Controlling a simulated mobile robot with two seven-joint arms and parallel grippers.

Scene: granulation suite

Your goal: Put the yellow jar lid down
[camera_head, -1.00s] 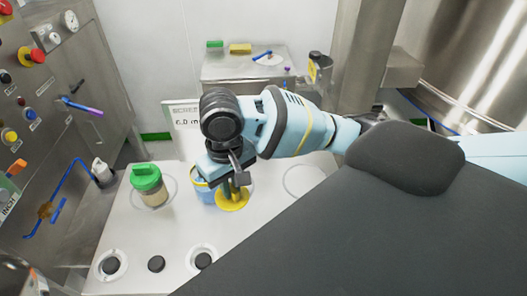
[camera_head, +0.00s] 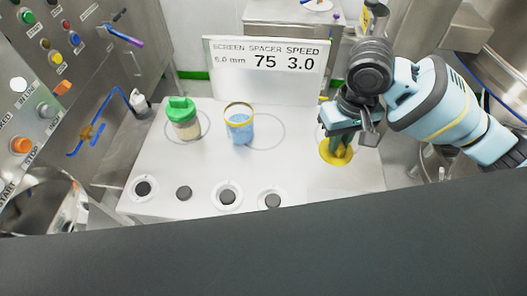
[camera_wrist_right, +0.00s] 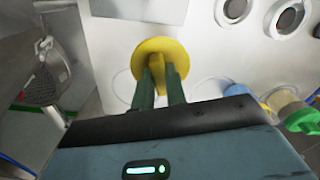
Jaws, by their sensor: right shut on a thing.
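The yellow jar lid (camera_head: 330,157) is a round disc with a raised grip bar. My right gripper (camera_head: 341,143) is shut on that bar, and the lid hangs below the fingers over the right part of the white table (camera_head: 160,168). In the right wrist view the lid (camera_wrist_right: 183,52) shows between and beyond the green fingers (camera_wrist_right: 160,78). I cannot tell whether it touches the tabletop. The open jar (camera_head: 239,131), with blue contents and a yellow rim, stands upright left of the lid. My left gripper is not in view.
A green-lidded jar (camera_head: 185,120) stands left of the open jar. A sign board (camera_head: 266,70) stands behind them. Several dark round knobs (camera_head: 227,196) line the front edge. A marked ring (camera_head: 268,131) right of the open jar is empty. A control panel (camera_head: 60,45) is at left.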

